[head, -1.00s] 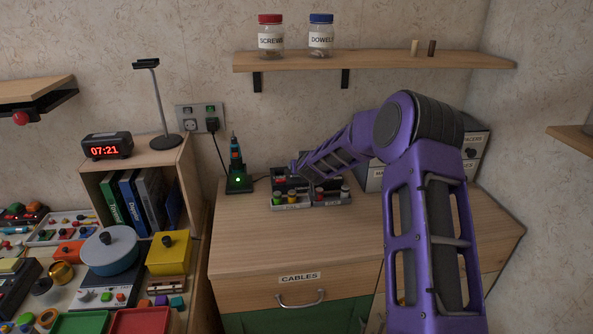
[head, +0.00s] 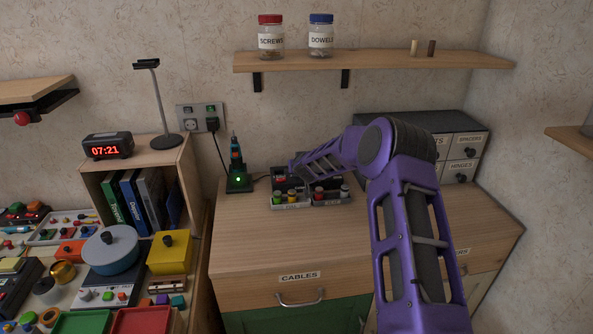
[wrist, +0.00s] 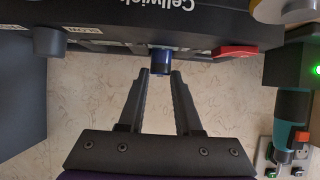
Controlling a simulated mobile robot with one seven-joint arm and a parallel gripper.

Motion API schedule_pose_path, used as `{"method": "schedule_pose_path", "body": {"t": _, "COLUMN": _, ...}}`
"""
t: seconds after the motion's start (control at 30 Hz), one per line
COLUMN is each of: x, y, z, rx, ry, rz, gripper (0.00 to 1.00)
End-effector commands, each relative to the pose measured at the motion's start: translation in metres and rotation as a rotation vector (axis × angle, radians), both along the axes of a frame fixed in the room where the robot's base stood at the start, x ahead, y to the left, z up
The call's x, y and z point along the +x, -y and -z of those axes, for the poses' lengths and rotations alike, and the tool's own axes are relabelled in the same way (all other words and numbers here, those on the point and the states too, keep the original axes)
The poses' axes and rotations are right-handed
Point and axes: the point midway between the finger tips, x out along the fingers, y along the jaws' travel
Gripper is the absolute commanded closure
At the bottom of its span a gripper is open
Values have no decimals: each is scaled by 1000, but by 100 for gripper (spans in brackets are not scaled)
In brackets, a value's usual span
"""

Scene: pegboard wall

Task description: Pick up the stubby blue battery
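The stubby blue battery (wrist: 161,63) shows in the wrist view as a short dark blue cylinder at the edge of a black charger (wrist: 180,22) with upside-down lettering. My gripper (wrist: 160,74) is open, its two fingertips just short of the battery and to either side of its line. I see nothing between the fingers. In the head view, my purple arm reaches over the bench to the charger, and I cannot make out the blue battery or the fingertips there.
In the head view, a grey tray (head: 291,205) with coloured batteries stands at the charger's front. A drawer cabinet (head: 462,158) stands behind my arm. The bench front (head: 270,240) is clear.

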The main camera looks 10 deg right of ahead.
Motion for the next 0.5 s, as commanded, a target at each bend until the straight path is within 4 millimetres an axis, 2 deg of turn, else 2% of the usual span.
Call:
{"method": "schedule_pose_path", "body": {"t": 0.03, "x": 0, "y": 0, "z": 0, "rx": 0, "ry": 0, "rz": 0, "gripper": 78}}
{"method": "schedule_pose_path", "body": {"t": 0.17, "x": 0, "y": 0, "z": 0, "rx": 0, "ry": 0, "rz": 0, "gripper": 100}}
{"method": "schedule_pose_path", "body": {"t": 0.5, "x": 0, "y": 0, "z": -1, "rx": 0, "ry": 1, "rz": 0, "gripper": 100}}
